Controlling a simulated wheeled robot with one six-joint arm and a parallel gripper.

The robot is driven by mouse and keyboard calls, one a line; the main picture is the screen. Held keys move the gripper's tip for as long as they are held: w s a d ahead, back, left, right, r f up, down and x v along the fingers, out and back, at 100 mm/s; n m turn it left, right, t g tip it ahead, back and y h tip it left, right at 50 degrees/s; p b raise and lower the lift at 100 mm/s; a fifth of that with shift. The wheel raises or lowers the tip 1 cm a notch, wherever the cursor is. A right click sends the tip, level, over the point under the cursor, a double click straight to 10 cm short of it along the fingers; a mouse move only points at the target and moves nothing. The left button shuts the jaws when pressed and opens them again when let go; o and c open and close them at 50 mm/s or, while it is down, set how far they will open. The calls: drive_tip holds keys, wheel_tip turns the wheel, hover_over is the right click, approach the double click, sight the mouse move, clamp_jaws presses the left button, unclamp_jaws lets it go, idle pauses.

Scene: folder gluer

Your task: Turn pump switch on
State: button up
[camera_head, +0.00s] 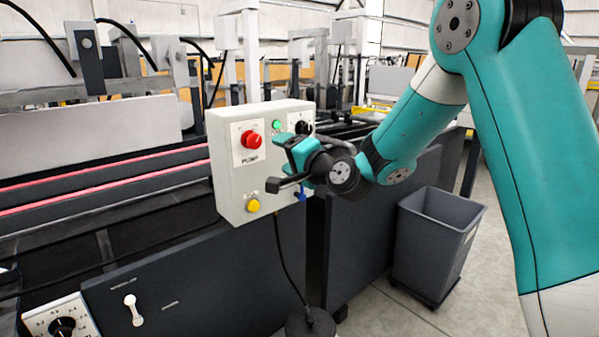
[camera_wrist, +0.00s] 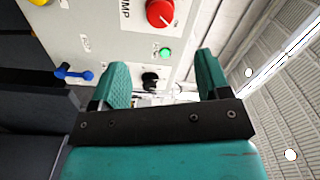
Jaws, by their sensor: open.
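The pump switch is a round red knob (camera_head: 251,140) on a white label reading PUMP, on the front of a light grey control box (camera_head: 232,190). In the wrist view the red knob (camera_wrist: 160,12) shows at the top edge with a pale line across its face. My gripper (camera_head: 277,163) is open and empty in front of the box, to the right of and lower than the red knob in the head view. In the wrist view its two teal fingers (camera_wrist: 163,70) are apart, and the red knob lies beyond them, not between them.
The box also carries a green light (camera_head: 277,124), a black knob (camera_head: 302,127), a yellow button (camera_head: 253,205) and a blue lever (camera_wrist: 75,73). A grey bin (camera_head: 436,240) stands on the floor at right. A black cable hangs below the box.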

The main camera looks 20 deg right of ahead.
drive_tip(key=b+v, duration=0.1)
drive_tip(key=v, duration=0.3)
drive_tip(key=shift+d, duration=0.1)
drive_tip(key=shift+s, duration=0.1)
drive_tip(key=s+a+f+n+g+y, duration=0.2)
drive_tip(key=s+a+n+g+y, duration=0.1)
drive_tip(key=s+a+n+g, duration=0.95)
drive_tip(key=s+d+f+n+g+h, duration=0.1)
drive_tip(key=s+n+g+h, duration=0.1)
drive_tip(key=s, duration=0.8)
drive_tip(key=s+d+f+n+g+h, duration=0.1)
drive_tip(key=s+f+n+g+h, duration=0.1)
drive_tip(key=s, duration=0.8)
drive_tip(key=shift+s+d+n+g+p, duration=0.35)
drive_tip(key=shift+n, duration=0.2)
drive_tip(key=shift+f, duration=0.1)
